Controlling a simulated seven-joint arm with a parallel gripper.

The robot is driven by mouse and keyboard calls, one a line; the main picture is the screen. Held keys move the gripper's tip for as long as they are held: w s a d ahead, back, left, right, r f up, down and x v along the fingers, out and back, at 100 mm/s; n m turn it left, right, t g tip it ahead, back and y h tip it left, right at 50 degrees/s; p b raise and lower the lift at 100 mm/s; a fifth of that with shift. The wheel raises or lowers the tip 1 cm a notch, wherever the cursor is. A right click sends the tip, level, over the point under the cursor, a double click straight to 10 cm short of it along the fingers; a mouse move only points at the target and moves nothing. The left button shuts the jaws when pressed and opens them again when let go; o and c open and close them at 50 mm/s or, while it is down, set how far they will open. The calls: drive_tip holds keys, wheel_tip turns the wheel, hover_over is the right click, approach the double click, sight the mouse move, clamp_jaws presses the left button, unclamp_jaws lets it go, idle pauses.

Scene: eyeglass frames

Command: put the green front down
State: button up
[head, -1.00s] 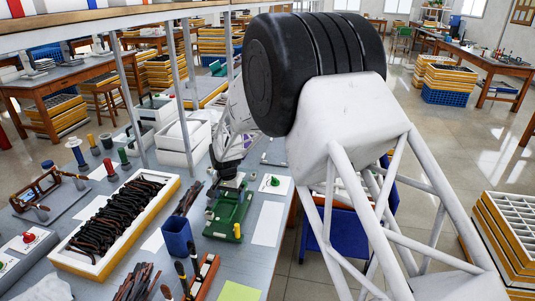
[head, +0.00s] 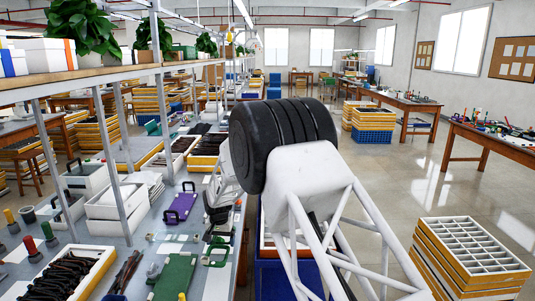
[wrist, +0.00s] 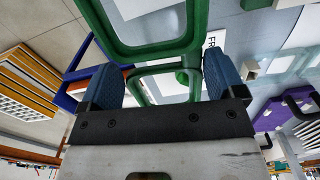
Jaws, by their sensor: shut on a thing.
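My gripper (wrist: 160,85) is shut on the green front (wrist: 197,22), whose thick green rims pass between the two blue fingertips in the wrist view. One rim opening spans the top of that view and the other shows between the fingers. In the head view the green front (head: 216,252) hangs below my gripper (head: 217,236), near the right edge of the bench. My arm partly hides the wrist there. A white sheet with printed letters (wrist: 213,40) lies beyond the front in the wrist view; I cannot tell if the front touches anything below.
A green board (head: 175,277) lies on the bench at the near left of the front. A purple board (head: 180,207) lies farther back. A white tray of dark parts (head: 95,275) is at the left. Shelf posts (head: 117,165) rise along the bench. A blue bin (head: 270,275) stands off its right edge.

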drive_tip(key=w+d+f, duration=0.3)
drive_tip(key=d+f, duration=0.1)
drive_tip(key=d, duration=0.5)
drive_tip(key=w+d+f, duration=0.2)
drive_tip(key=d+f, duration=0.2)
drive_tip(key=d, duration=0.6)
drive_tip(key=s+d+f, duration=0.6)
drive_tip(key=d+f, duration=0.2)
drive_tip(key=f, duration=0.2)
drive_tip(key=s+d+f+n, duration=0.1)
drive_tip(key=s+d+f, duration=0.5)
drive_tip(key=d+f, duration=0.3)
drive_tip(key=shift+d+f, duration=0.25)
drive_tip(key=shift+f, duration=0.2)
drive_tip(key=shift+a, duration=0.1)
